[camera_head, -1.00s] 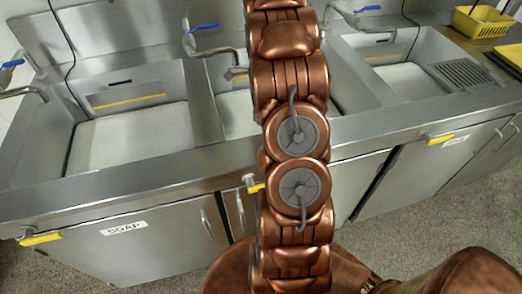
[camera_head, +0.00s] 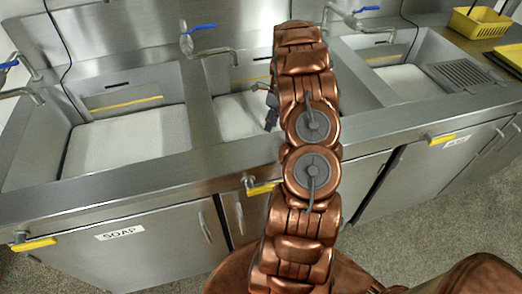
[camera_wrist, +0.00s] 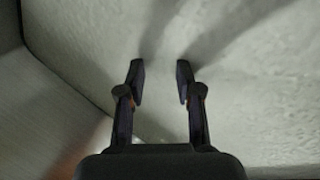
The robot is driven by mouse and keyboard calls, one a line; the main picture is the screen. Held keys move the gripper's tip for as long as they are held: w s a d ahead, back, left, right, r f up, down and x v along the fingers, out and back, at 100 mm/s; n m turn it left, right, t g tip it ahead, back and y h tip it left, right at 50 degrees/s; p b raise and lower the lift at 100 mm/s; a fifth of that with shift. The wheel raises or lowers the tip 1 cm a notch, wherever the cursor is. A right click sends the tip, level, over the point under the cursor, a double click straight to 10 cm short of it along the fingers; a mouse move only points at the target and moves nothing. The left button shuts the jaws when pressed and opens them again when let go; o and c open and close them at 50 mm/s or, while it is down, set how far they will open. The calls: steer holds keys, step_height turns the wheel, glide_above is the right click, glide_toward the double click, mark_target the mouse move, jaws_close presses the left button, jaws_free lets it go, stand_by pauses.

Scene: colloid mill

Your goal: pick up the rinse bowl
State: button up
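I cannot make out a separate rinse bowl in either view. My gripper (camera_wrist: 160,80) is open in the wrist view, with two dark fingers apart and nothing between them. Below them is a pale, rough surface (camera_wrist: 245,110) crossed by finger shadows. In the head view, my gripper (camera_head: 271,118) shows partly beside my copper arm, over the middle sink (camera_head: 236,124). My arm hides the right part of that sink.
A left sink (camera_head: 125,140) and a right sink (camera_head: 405,79) flank the middle one, all with pale floors. Taps with blue levers (camera_head: 202,26) stand along the back. A yellow basket (camera_head: 480,22) sits at the far right. Yellow-handled valves (camera_head: 262,188) line the front.

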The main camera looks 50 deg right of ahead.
steer(key=x, duration=0.2)
steer(key=p+x, duration=0.1)
steer(key=x, duration=0.2)
steer(key=shift+w, duration=0.2)
jaws_close()
